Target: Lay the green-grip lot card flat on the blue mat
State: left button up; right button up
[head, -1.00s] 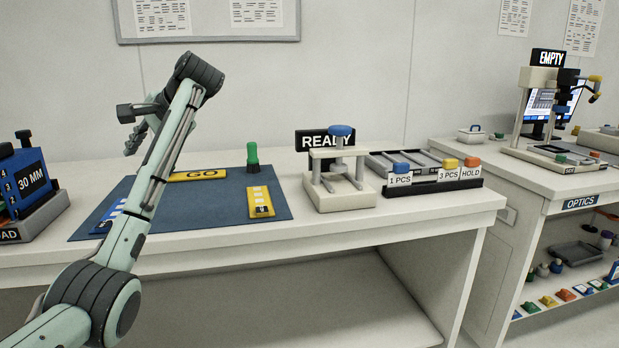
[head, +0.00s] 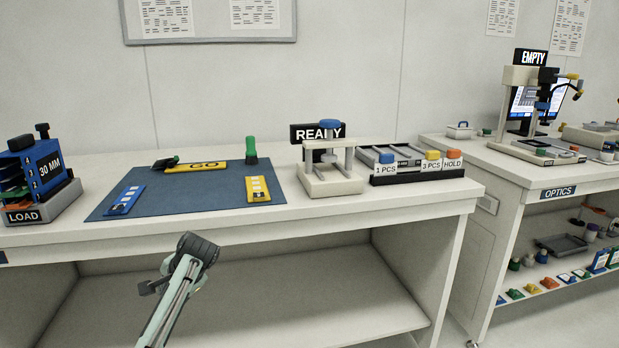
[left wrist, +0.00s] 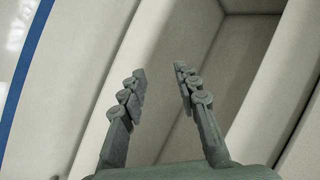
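The blue mat (head: 190,194) lies on the bench. A small dark, card-like piece with a green edge (head: 165,162) rests tilted at the left end of the yellow GO plate (head: 205,166), at the mat's back edge; I cannot tell for sure that it is the green-grip lot card. A green upright peg (head: 251,150) stands at the mat's back right. My left gripper is open and empty in the left wrist view (left wrist: 159,70), its two fingers apart. In the head view my left arm is low, in front of the bench. My right gripper is not in view.
A blue card (head: 124,200) and a yellow card (head: 258,189) lie on the mat, with its middle clear. A LOAD rack (head: 40,185) stands left. The READY press (head: 330,180) and button tray (head: 415,176) stand right. The open shelf (head: 270,290) below is empty.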

pick_arm(q)
jog(key=s+d+f+n+g+h, duration=0.1)
jog(key=s+d+f+h, duration=0.1)
jog(key=s+f, duration=1.2)
jog(key=s+d+f+n+h, duration=0.1)
jog(key=s+f+h, duration=0.1)
jog(key=s+f, duration=1.25)
jog(key=s+d+f+n+g+h, duration=0.1)
jog(key=s+f+n, duration=0.1)
jog(key=s+f, duration=0.6)
jog(key=s, duration=0.4)
jog(key=shift+s+d+f, duration=0.2)
jog(key=shift+s+f, duration=0.1)
jog(key=shift+f, duration=0.05)
